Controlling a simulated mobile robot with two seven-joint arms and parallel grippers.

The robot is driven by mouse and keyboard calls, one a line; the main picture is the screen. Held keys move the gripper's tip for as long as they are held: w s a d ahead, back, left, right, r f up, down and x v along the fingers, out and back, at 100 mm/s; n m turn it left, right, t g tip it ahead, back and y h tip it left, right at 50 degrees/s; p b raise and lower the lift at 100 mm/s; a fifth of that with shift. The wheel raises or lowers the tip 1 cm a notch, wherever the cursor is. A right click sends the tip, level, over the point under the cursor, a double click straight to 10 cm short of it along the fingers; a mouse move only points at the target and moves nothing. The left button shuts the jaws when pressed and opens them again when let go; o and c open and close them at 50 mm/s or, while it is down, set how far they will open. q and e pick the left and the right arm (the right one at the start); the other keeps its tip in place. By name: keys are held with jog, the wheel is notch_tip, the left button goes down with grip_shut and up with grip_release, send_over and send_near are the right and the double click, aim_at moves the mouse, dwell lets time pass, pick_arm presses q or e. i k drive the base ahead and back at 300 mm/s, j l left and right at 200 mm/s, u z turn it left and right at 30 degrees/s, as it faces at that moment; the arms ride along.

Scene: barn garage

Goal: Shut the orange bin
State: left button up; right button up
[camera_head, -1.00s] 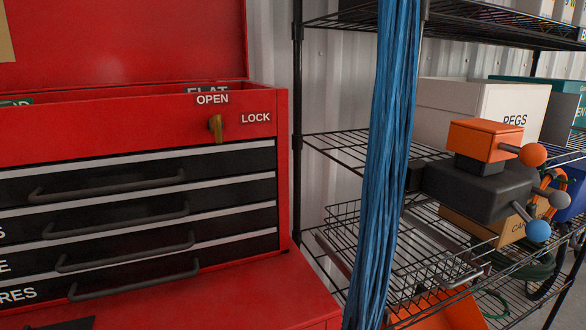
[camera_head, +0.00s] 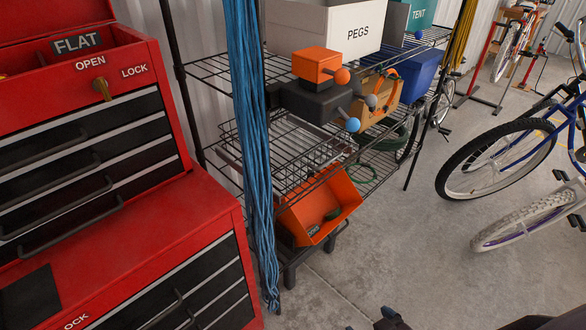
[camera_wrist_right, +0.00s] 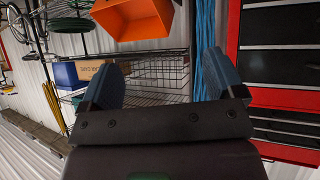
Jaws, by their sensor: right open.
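The orange bin (camera_head: 322,207) is tipped out below the wire shelves, with its open top showing and a small label on its front. Something green lies in or behind its opening. It also shows at the top of the right wrist view (camera_wrist_right: 135,18), where the shelving appears upside down. My right gripper (camera_wrist_right: 163,72) is open, with its two blue-grey fingers spread and nothing between them. The bin is beyond the fingers and apart from them. Dark parts at the bottom edge of the head view are probably mine. My left gripper is not in view.
The red tool chest (camera_head: 155,225) stands left of the bin. A blue rope bundle (camera_head: 250,150) hangs in front of the shelf's left side. A black box (camera_head: 310,103) with coloured knobs sits above the bin. Bicycles (camera_head: 500,160) stand at right. The concrete floor (camera_head: 390,245) before the bin is clear.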

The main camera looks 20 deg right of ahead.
aim_at(339, 192)
jog(key=k+l, duration=0.35)
jog(key=l, duration=0.2)
jog(key=k+l+u, duration=0.1)
jog(key=k+l, duration=0.2)
jog(key=l, duration=0.25)
jog(key=k+l, duration=0.4)
jog(key=l, duration=0.15)
jog(key=k+l+u, duration=0.1)
jog(key=k+l, duration=0.25)
jog(key=l, duration=0.15)
jog(key=k+l, duration=0.35)
jog(key=l, duration=0.15)
jog(key=l+u, duration=0.1)
jog(key=l, duration=0.25)
jog(key=i+l, duration=0.1)
jog(key=l, duration=0.15)
jog(key=i+l+u, duration=0.15)
jog(key=l, duration=0.45)
jog(key=i+l+u, duration=0.15)
jog(key=i+l, duration=0.15)
jog(key=i+l+u, duration=0.1)
jog(key=i+l, duration=0.15)
jog(key=l, duration=0.25)
jog(key=i, duration=0.35)
